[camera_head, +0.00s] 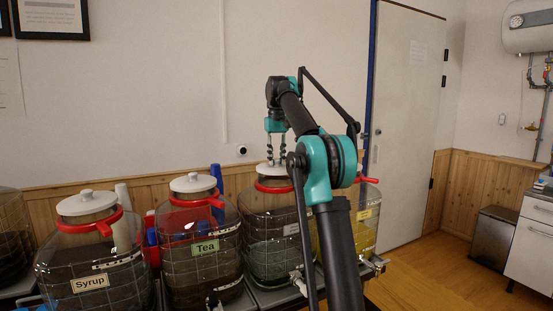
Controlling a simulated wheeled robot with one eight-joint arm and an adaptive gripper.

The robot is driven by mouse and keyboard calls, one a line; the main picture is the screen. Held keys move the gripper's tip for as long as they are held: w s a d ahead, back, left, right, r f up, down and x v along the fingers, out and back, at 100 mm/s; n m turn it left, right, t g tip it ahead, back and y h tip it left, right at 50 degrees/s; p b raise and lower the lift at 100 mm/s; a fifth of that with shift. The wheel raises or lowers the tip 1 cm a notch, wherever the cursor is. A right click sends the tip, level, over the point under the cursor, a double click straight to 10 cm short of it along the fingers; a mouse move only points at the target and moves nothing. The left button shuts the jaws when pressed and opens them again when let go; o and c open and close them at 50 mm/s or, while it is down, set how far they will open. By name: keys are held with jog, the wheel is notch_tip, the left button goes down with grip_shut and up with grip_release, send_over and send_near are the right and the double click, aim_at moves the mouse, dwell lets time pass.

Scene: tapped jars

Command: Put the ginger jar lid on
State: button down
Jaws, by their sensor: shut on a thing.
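The jar's small label (291,229) is partly behind my arm and cannot be read, so I cannot confirm which jar is ginger.
The syrup jar (92,260) and tea jar (200,255) stand to the left, both with white lids and red collars. Another dark jar (12,240) is cut off at the left edge. Taps stick out in front. The floor (420,285) at right is open.

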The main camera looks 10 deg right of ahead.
jog(key=shift+f, duration=0.95)
dwell(0.7)
jog(key=c, duration=1.2)
grip_release()
notch_tip(320, 180, up, 6)
jog(key=shift+w+r, duration=0.1)
jog(key=shift+r, duration=0.65)
